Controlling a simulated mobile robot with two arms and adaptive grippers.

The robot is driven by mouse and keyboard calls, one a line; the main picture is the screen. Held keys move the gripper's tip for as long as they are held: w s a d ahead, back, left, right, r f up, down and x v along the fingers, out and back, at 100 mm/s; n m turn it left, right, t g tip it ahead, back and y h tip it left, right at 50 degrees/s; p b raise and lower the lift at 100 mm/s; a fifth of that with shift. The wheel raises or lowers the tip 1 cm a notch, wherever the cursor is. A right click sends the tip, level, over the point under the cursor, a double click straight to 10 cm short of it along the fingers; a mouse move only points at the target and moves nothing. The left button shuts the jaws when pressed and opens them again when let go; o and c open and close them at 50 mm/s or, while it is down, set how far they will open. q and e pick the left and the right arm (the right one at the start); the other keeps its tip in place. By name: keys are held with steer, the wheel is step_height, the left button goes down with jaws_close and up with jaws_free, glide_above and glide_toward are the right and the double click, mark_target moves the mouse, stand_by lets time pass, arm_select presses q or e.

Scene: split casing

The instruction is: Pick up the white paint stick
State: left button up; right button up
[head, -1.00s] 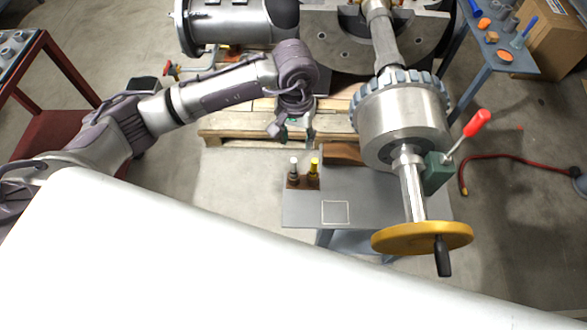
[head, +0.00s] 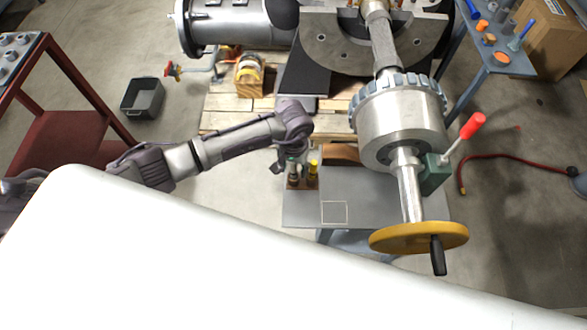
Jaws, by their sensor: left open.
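Two paint sticks stand upright in a small brown holder (head: 303,184) on the grey table. The yellow stick (head: 313,169) is on the right and shows clearly. The white stick is on the left, mostly hidden behind my left gripper, with only its lower part (head: 293,180) showing. My left gripper (head: 291,163) points down over the white stick, open, with its fingers around or just above the stick's top; I cannot tell whether they touch it. My right gripper is not in view.
The grey table (head: 375,196) bears a white square outline and a brown block (head: 341,152). A large metal shaft with a yellow handwheel (head: 418,238) and a red-knobbed lever (head: 472,126) stands to the right. A wooden pallet (head: 222,118) lies behind. A dark bin (head: 143,98) sits on the floor.

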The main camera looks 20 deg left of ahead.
arm_select(q)
steer(key=shift+f, duration=0.2)
jaws_close()
steer(key=shift+r, duration=0.1)
steer(key=shift+w+r, duration=0.1)
steer(key=shift+r, duration=0.45)
step_height(320, 180, up, 2)
steer(key=shift+r+b, duration=0.25)
steer(key=shift+b, duration=0.1)
steer(key=w+d+r+b, duration=0.3)
steer(key=w+r, duration=0.4)
steer(key=w, duration=0.4)
steer(key=shift+b, duration=0.4)
steer(key=shift+r, duration=0.1)
